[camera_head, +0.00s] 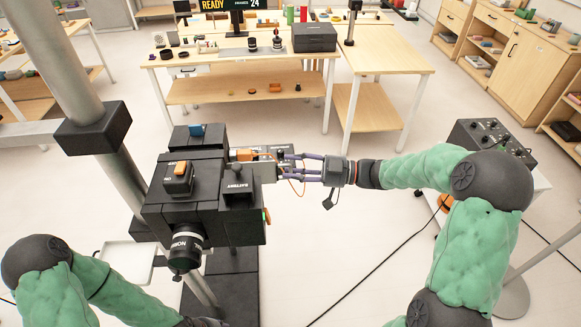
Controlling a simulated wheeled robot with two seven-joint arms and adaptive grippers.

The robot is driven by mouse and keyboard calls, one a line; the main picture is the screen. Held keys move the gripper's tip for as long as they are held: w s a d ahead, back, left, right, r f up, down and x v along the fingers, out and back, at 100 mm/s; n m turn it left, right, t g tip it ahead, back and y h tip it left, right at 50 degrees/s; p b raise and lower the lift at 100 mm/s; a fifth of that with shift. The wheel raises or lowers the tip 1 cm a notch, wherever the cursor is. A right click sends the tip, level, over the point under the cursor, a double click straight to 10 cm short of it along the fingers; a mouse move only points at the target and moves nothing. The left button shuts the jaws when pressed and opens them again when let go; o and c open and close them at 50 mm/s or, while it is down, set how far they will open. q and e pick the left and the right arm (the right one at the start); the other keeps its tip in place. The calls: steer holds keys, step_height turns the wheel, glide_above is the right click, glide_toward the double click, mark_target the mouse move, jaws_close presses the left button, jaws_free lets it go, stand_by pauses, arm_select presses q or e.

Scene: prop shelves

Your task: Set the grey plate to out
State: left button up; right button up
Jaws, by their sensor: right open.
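A black camera rig (185,200) stands on a post at left centre, with a lens (187,247) on its near side. A small grey plate-like part (266,172) sticks out from the rig's right side, beside an orange piece (244,155) and small lettering. I take this to be the grey plate, but it is small and partly covered. My right gripper (284,164) reaches in from the right, with its purple fingers open and pointing left at this part. I cannot tell whether they touch it.
A pale tray (127,262) sits left of the rig. A thick grey pole (62,55) with a black clamp (93,128) stands at left. A black control box (492,140) is at right, with a cable across the floor. Wooden benches (245,88) stand behind; open floor lies between.

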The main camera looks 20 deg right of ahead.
steer(key=v, duration=1.1)
